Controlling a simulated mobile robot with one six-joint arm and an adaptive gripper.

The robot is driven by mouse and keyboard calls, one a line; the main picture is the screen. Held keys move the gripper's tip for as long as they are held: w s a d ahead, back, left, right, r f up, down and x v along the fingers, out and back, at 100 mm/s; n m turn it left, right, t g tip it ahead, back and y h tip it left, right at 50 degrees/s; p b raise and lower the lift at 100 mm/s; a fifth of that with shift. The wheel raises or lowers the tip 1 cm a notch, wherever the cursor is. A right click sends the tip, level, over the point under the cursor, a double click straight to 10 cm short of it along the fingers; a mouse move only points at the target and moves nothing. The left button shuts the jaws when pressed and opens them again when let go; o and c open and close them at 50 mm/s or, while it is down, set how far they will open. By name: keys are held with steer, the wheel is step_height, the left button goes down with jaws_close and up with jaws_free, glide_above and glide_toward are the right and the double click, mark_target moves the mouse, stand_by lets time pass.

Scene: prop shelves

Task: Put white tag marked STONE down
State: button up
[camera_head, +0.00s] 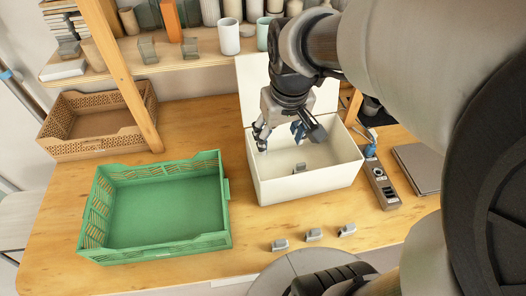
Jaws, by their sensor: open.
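My gripper (280,138) points down over the open white box (312,190), with its fingers apart and nothing seen between them. A small grey-white block (300,168) lies on the floor of the box, below and slightly right of my gripper. Three similar small blocks, one at the left (280,244), one in the middle (314,234) and one at the right (347,230), lie on the table in front of the box. No lettering can be read, so I cannot tell which piece is the tag marked STONE.
An empty green crate (160,246) stands left of the box, and a brown basket (95,146) is behind it. A power strip (381,186) and a grey laptop-like slab (418,168) lie to the right. A shelf (200,42) with cups and books runs along the back.

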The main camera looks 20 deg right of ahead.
steer(key=s+a+r+t, duration=0.1)
steer(key=s+a, duration=0.2)
steer(key=s, duration=0.3)
steer(key=s+a+r+n+t, duration=0.1)
steer(key=s+a+r, duration=0.1)
steer(key=s+a, duration=0.2)
steer(key=shift+s+a+y, duration=0.15)
steer(key=shift+s+y, duration=0.15)
steer(key=shift+s, duration=0.95)
